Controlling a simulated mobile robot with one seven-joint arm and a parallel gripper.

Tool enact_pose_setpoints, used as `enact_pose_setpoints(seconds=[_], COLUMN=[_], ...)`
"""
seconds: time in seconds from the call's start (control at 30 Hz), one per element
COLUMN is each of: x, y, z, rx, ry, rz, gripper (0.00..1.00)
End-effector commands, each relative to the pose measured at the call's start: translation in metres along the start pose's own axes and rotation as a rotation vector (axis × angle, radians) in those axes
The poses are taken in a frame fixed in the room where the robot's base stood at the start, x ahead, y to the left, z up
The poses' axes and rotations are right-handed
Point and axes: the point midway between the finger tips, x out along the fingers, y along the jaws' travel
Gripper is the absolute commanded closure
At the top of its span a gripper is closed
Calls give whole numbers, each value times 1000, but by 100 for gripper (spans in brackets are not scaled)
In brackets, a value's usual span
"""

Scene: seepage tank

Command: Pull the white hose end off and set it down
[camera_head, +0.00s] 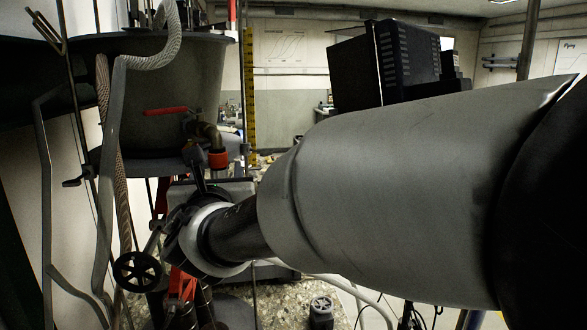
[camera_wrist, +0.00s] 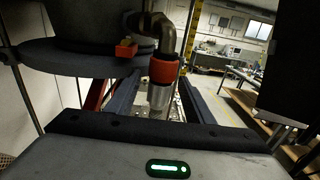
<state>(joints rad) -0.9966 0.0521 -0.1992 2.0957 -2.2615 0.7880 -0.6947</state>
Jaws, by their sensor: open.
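A pale, grey-white cylindrical piece (camera_wrist: 159,97), which looks like the hose end, hangs below the red collar (camera_wrist: 164,69) of a bent pipe on the tank. My gripper (camera_wrist: 157,84) is open, with one dark finger on each side of this piece in the wrist view. I see no clear contact, and how deep it sits between the fingers is hard to tell. In the head view the red collar (camera_head: 218,158) shows beside the tank, while my arm hides much of the gripper and the area below the collar.
The grey tank (camera_head: 160,85) stands at the left with a red valve lever (camera_head: 165,111) on its side. A black handwheel (camera_head: 137,271) and upright rods crowd the lower left. A white tube (camera_head: 340,284) runs below my arm. A dark box (camera_head: 385,65) stands behind it.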

Motion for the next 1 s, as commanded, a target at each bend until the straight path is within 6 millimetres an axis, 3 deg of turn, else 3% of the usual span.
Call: enact_pose_setpoints(seconds=[0.3,0.57,0.6,0.73,1.0], x=[3,2,2,2,2], y=[0,0,0,0,0], z=[0,0,0,0,-2], rx=[0,0,0,0,1], ry=[0,0,0,0,0], rz=[-1,-1,-1,-1,-1], gripper=[52,96,78,100,100])
